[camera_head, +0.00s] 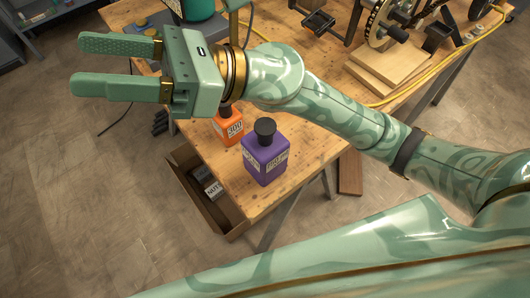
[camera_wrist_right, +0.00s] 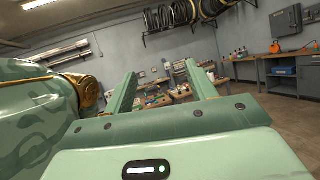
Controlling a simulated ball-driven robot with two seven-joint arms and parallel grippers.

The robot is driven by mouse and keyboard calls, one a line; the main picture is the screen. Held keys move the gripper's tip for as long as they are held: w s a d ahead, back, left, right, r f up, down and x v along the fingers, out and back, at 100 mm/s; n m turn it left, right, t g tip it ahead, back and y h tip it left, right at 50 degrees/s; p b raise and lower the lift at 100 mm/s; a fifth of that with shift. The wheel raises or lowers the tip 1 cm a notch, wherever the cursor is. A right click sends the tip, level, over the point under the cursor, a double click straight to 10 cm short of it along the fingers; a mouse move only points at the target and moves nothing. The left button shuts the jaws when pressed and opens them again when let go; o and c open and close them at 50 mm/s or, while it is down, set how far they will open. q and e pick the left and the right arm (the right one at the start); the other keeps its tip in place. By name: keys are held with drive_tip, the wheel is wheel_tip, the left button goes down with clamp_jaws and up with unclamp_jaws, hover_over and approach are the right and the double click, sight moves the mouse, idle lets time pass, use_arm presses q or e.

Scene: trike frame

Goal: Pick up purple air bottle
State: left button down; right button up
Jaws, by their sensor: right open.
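The purple air bottle (camera_head: 264,158) is a squarish purple bottle with a black cap and a pale label. It stands upright near the front corner of the wooden workbench in the head view. My right gripper (camera_head: 118,66) is open and empty, above and to the left of the bottle, with its fingers pointing left, away from it. My right gripper also shows in the right wrist view (camera_wrist_right: 162,82), its fingers spread with nothing between them. I cannot pick out the purple bottle in that view. My left gripper is in neither view.
An orange bottle (camera_head: 229,128) stands just behind the purple one, partly under my wrist. Wooden boards (camera_head: 388,72) and wheel parts (camera_head: 385,28) lie on the workbench (camera_head: 308,150). An open cardboard box (camera_head: 208,210) sits on the floor below its left edge. Floor at left is clear.

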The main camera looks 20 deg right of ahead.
drive_tip(key=s+a+f+n+g+h, duration=0.2)
drive_tip(key=s+f+n+g+h, duration=0.3)
drive_tip(key=n, duration=0.3)
drive_tip(key=n+t+h, duration=0.5)
drive_tip(key=n+h, duration=0.1)
drive_tip(key=h, duration=1.2)
hover_over(265, 125)
wheel_tip(265, 125, down, 7)
wheel_tip(265, 125, down, 10)
drive_tip(key=shift+a+f+b, duration=0.1)
drive_tip(key=shift+f+b, duration=0.05)
drive_tip(key=shift+b, duration=1)
wheel_tip(265, 125, down, 6)
drive_tip(key=shift+b, duration=0.7)
drive_tip(key=shift+s, duration=0.1)
clamp_jaws()
